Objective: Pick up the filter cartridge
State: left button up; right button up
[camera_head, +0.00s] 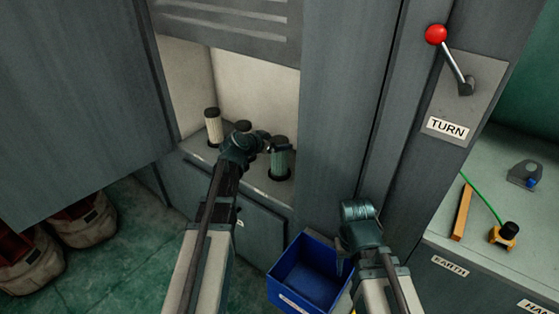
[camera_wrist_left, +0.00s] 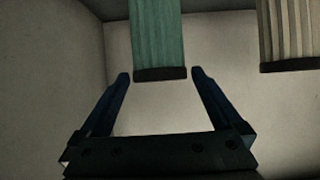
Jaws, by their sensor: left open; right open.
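A green pleated filter cartridge (camera_head: 281,160) with dark end caps stands upright in a round socket on the grey ledge inside the cabinet opening. A cream cartridge (camera_head: 213,125) stands at the ledge's left, and the dark top of another (camera_head: 243,126) shows behind my left wrist. My left gripper (camera_head: 268,146) is open beside the upper part of the green cartridge. In the left wrist view its two fingers (camera_wrist_left: 160,75) lie either side of the green cartridge's dark end (camera_wrist_left: 160,74), with gaps visible. My right gripper (camera_head: 344,258) is open and empty near the blue bin; its fingers show poorly.
A blue bin (camera_head: 296,268) stands below the cabinet, beside my right arm. A grey door (camera_head: 80,90) hangs at the left. A red-knobbed lever (camera_head: 436,35) is on the TURN panel (camera_head: 447,127). The bench (camera_head: 480,245) at right holds small parts. Bags (camera_head: 84,222) lie on the floor.

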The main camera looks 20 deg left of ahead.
pick_arm(q)
jog(key=shift+c, duration=0.2)
grip_shut()
jog(key=shift+r, duration=0.1)
